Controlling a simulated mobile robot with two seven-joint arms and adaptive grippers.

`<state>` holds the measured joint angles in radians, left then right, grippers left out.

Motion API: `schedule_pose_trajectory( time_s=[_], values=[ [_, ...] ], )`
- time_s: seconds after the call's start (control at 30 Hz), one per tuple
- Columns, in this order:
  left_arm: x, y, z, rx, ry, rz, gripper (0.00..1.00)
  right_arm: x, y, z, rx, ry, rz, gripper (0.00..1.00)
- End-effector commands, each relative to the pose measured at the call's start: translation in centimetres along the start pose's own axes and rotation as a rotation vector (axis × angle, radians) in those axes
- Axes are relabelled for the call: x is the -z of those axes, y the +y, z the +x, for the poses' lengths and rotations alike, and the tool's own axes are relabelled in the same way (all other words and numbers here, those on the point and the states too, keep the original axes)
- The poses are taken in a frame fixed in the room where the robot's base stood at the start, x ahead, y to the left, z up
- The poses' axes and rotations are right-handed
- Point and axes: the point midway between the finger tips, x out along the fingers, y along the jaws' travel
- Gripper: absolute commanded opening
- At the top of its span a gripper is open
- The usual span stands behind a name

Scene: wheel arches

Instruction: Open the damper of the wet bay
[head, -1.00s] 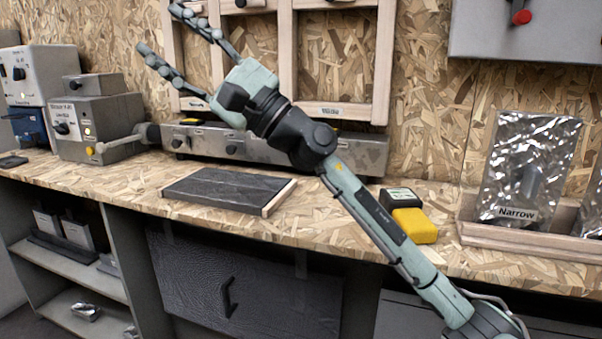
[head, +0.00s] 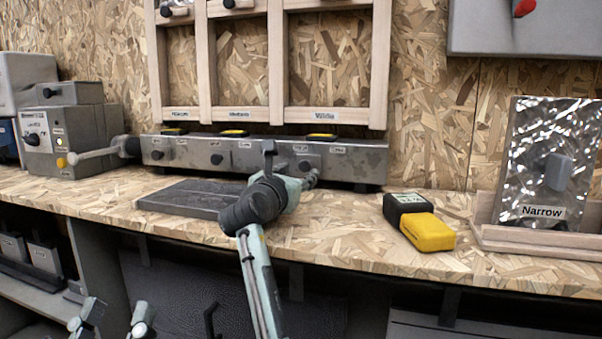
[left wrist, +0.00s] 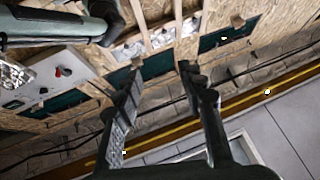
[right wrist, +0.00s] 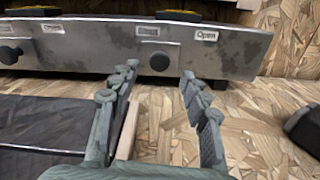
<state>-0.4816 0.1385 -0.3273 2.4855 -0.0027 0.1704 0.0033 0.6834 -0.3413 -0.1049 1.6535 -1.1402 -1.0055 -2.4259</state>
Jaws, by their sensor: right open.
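A long grey metal control box (head: 180,152) with black knobs and small labels stands along the back of the bench. Its right knob (right wrist: 160,62) shows in the right wrist view between a closed-type label and an "Open" label (right wrist: 206,35). My right gripper (head: 291,165) is at the box's right part. In the right wrist view it (right wrist: 157,82) is open, with the knob seen between and beyond its fingertips; contact is not visible. My left gripper (head: 112,315) is low at the bottom left, below the bench edge. In the left wrist view it (left wrist: 160,68) is open and empty.
Wooden frames (head: 277,70), one labelled "Wide", hang above the box. A dark slab (head: 185,197) lies before it. A yellow and black device (head: 425,228) and a "Narrow" panel in a wooden holder (head: 540,165) stand right. A grey box with a lever (head: 75,140) is left.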

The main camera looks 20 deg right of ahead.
Motion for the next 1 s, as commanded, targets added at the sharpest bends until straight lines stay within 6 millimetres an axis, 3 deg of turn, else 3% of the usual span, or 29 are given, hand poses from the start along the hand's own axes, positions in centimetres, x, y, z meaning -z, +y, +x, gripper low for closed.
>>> schedule_pose_trajectory(
  time_s=[0.23,0.57,0.93,1.0],
  values=[
    [0.8,-0.1,-0.1,0.001,0.060,0.004,0.40,0.0,0.1,3.0,-0.002,-0.002,0.001,0.46],
    [1.1,-0.2,-0.1,0.001,0.072,0.005,0.40,-0.1,0.0,3.5,-0.002,-0.002,0.002,0.46],
    [1.1,-0.2,-0.1,0.001,0.072,0.005,0.40,-0.1,0.0,3.5,-0.002,-0.002,0.002,0.01],
    [1.1,-0.2,-0.1,0.001,0.072,0.005,0.40,-0.1,0.0,3.5,-0.002,-0.002,0.002,0.00]
  ],
)
